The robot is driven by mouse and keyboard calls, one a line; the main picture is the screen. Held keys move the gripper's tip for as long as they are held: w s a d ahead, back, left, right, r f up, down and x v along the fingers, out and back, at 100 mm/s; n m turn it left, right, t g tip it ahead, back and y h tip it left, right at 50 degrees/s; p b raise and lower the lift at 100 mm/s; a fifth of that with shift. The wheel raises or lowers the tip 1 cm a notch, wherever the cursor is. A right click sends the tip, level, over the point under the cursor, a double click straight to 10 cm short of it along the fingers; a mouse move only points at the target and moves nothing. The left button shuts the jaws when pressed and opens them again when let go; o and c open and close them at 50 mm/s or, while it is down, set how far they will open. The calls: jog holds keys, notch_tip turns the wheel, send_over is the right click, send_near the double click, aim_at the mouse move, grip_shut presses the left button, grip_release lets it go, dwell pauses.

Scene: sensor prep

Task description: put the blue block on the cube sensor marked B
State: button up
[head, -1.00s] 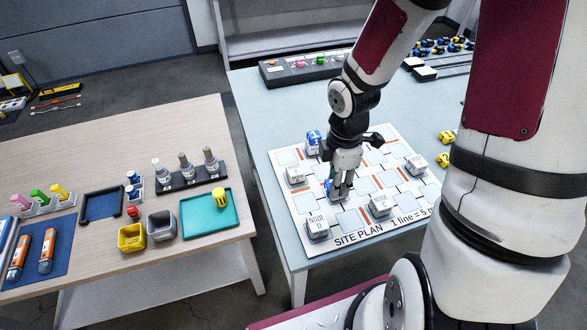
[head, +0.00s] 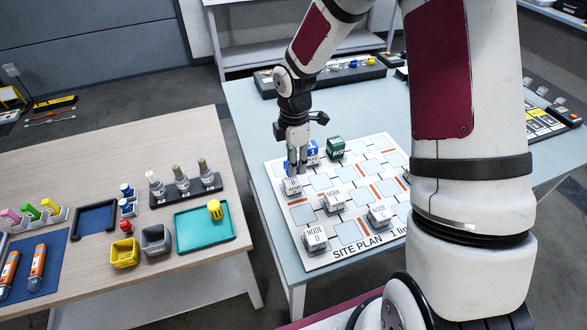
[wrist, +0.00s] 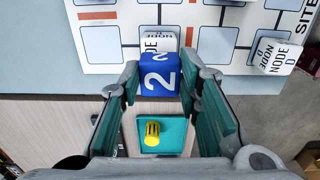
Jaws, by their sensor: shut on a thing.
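My gripper (wrist: 160,85) is shut on a blue block (wrist: 158,75) marked 2, seen between the fingers in the wrist view. In the head view my gripper (head: 296,166) is over a white cube sensor (head: 291,188) at the board's left edge. That cube also shows just beyond the block in the wrist view (wrist: 158,41); its letter cannot be read. I cannot tell whether block and cube touch. Cubes marked D (head: 315,238) and C (head: 380,215) stand at the front, another node cube (head: 334,200) in the middle.
Another blue block (head: 313,152) and a green block (head: 335,148) stand at the back of the site plan board (head: 349,231). A wooden table at left holds a teal tray (head: 205,238) with a yellow object (head: 215,209), bins and bottles.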

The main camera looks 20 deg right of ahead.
jog(key=shift+w+f, duration=0.1)
jog(key=shift+f, duration=1.65)
jog(key=shift+f, duration=0.1)
jog(key=o, duration=1)
